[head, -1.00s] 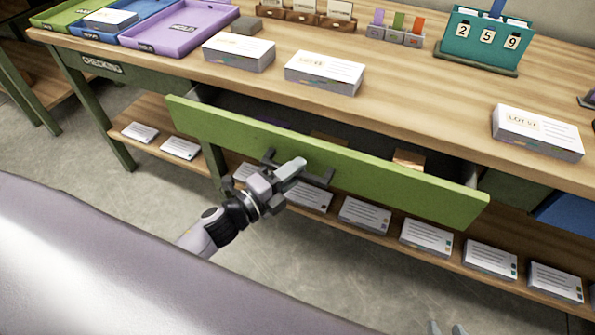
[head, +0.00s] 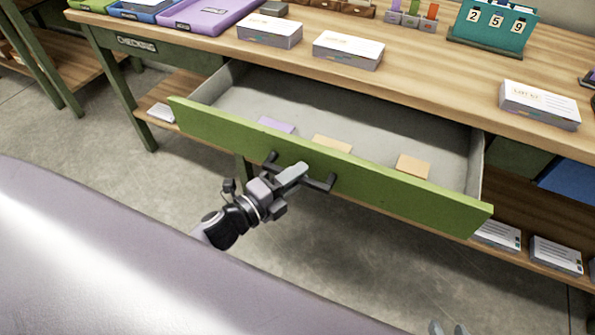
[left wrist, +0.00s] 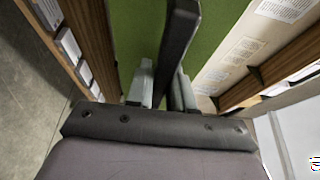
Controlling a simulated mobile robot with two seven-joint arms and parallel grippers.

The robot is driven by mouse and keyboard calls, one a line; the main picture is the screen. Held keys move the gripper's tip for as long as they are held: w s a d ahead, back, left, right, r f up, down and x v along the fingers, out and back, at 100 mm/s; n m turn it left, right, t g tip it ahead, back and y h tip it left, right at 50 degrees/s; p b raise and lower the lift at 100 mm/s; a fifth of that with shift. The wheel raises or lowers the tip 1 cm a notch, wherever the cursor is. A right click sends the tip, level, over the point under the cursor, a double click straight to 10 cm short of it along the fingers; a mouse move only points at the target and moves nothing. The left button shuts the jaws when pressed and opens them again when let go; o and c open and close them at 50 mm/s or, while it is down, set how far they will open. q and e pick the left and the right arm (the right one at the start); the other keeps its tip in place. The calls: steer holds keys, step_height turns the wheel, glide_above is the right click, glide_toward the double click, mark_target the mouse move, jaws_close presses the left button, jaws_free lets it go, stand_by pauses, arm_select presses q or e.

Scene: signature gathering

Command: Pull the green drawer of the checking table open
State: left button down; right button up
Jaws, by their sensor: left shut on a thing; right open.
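The green drawer (head: 400,189) of the checking table (head: 420,75) stands well open, with its grey inside showing. Its dark bar handle (head: 319,184) is on the middle of the front. My left gripper (head: 296,173) is shut on this handle. In the left wrist view the left gripper's fingers (left wrist: 160,88) stand on both sides of the dark handle (left wrist: 178,40), against the green drawer front (left wrist: 135,30). My right gripper (head: 447,328) shows only its fingertips at the bottom edge of the head view, apart from each other and away from the drawer.
In the drawer lie a purple card (head: 276,125) and two tan cards, one of them at the right (head: 412,166). Card stacks (head: 347,50), trays (head: 205,14) and a teal number stand (head: 492,27) are on the tabletop. Floor in front of the drawer is clear.

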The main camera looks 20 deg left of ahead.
arm_select(q)
steer(key=shift+s, duration=0.5)
arm_select(e)
steer(key=shift+s, duration=0.3)
arm_select(q)
steer(key=c, duration=1.1)
jaws_free()
steer(key=shift+v, duration=3.65)
steer(key=shift+w, duration=0.1)
